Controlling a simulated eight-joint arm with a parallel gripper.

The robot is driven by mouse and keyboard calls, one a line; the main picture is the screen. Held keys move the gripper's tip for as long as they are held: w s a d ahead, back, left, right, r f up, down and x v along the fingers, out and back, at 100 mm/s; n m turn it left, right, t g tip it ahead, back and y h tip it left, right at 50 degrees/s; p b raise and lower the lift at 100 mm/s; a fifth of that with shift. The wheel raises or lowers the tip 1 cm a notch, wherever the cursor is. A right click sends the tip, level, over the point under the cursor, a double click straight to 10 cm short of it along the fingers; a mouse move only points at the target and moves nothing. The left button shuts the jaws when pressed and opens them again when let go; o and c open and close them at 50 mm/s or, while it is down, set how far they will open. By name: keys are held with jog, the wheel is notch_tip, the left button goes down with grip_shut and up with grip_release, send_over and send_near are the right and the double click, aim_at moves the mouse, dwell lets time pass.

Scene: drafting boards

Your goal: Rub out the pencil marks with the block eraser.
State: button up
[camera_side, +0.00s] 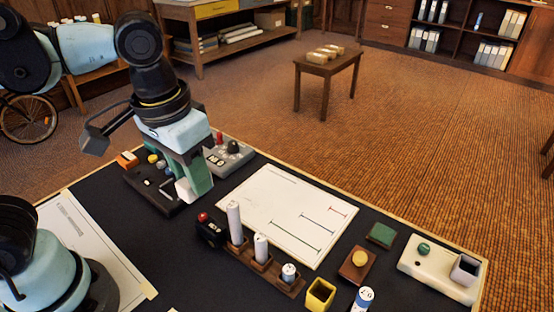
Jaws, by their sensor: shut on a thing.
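My gripper (193,190) points down at the left of the dark board, over the right end of a black tray (160,202). It is shut on a white and green block, which looks like the block eraser (198,188); the fingers partly hide it. Its lower end is close to the tray, and I cannot tell whether it touches. To the right lies a white drawing sheet (270,205) with green, dark and red ruled lines (318,224). Faint thin marks show near its far edge; I cannot tell which marks are pencil. The gripper is apart from the sheet.
A grey control box (228,155) stands behind the gripper. A wooden rack (265,270) with white cylinders stands along the sheet's near edge. A yellow cup (319,295), a brown block (357,264), a green pad (381,235) and a cream box (438,268) stand to the right.

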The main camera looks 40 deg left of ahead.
jog(key=w+a+f, duration=0.1)
jog(key=w+a, duration=0.2)
jog(key=w, duration=1.1)
jog(key=shift+a+f, duration=0.15)
jog(key=shift+f, duration=3.5)
jog(key=shift+a+f, duration=0.1)
jog(key=shift+f, duration=3.5)
jog(key=shift+f, duration=0.65)
jog(key=shift+a, duration=0.1)
jog(key=shift+s+a, duration=0.1)
jog(key=shift+a, duration=1.45)
jog(key=shift+d, duration=0.1)
jog(key=shift+d, duration=3)
